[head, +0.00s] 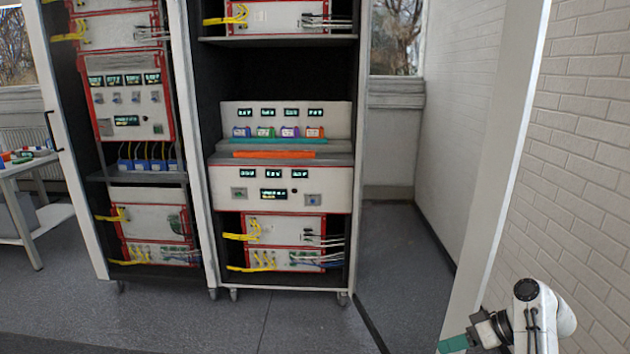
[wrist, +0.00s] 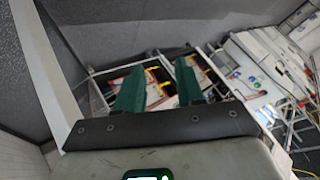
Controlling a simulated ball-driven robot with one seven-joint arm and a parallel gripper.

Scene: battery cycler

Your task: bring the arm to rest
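My gripper (head: 455,343) is at the bottom right of the head view, at the end of my white arm, low and to the right of the racks. Only its teal finger side shows there, pointing left. In the wrist view my gripper (wrist: 158,82) shows two green fingers standing apart with nothing between them. It touches nothing that I can see. The lower part of my arm is cut off by the frame edge.
A middle battery cycler rack (head: 281,186) and a left rack (head: 128,90) stand on wheels ahead. A white table (head: 40,168) is at far left. A white upright panel (head: 497,170) and a brick wall (head: 588,120) are near my arm. The grey floor (head: 400,265) between is clear.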

